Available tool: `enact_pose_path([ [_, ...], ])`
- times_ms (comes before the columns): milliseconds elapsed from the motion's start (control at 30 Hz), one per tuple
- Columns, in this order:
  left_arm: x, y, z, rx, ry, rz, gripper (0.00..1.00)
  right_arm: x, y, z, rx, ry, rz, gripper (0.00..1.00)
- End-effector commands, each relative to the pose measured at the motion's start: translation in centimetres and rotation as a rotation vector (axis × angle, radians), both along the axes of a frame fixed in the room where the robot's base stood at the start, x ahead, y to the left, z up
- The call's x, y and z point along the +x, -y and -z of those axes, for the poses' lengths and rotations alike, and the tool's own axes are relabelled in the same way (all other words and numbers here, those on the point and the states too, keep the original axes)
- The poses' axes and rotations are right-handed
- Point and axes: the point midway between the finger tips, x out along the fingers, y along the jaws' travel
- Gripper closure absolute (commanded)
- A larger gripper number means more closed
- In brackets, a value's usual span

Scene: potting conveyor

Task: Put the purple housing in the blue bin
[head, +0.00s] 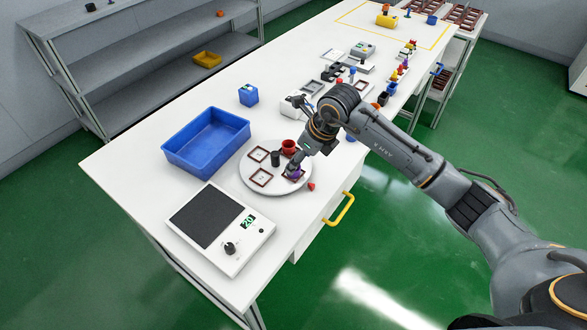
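The purple housing (295,174) is a small piece at the right side of the round white turntable (247,181), by a dark red square frame. My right arm reaches in from the right, and its gripper (294,167) points down right at the housing. The gripper's own wrist and fingers partly hide the housing, and I cannot tell whether the fingers are closed on it. The blue bin (180,160) is an open, empty-looking rectangular tub on the table, left of the turntable. My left gripper is not in view.
The turntable also holds dark red square frames (261,177), a black cylinder (275,158) and a red cup (289,147). A white scale (238,246) stands in front. A small blue box (248,95) stands behind the bin. A red piece (311,187) lies beside the turntable.

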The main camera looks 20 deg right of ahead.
Motion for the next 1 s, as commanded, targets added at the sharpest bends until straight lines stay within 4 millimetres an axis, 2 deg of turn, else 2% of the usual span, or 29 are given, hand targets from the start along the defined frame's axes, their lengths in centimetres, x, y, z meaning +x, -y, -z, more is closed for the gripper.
enact_pose_path([
  [100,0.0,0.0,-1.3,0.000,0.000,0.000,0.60,0.6,-0.4,1.3,0.002,-0.007,0.001,0.37],
  [300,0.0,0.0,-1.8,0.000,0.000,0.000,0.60,1.4,-0.9,3.6,0.002,-0.004,0.000,0.37],
  [567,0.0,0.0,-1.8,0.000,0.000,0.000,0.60,1.5,-0.9,4.0,0.001,-0.001,0.000,0.37],
  [600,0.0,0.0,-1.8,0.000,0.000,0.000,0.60,1.5,-0.9,4.0,0.001,-0.001,0.000,0.41],
  [800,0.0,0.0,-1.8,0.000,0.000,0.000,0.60,1.5,-0.9,4.0,0.001,-0.001,0.000,0.80],
  [1000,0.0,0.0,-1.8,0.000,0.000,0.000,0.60,1.5,-0.9,4.0,0.001,-0.001,-0.001,0.83],
])
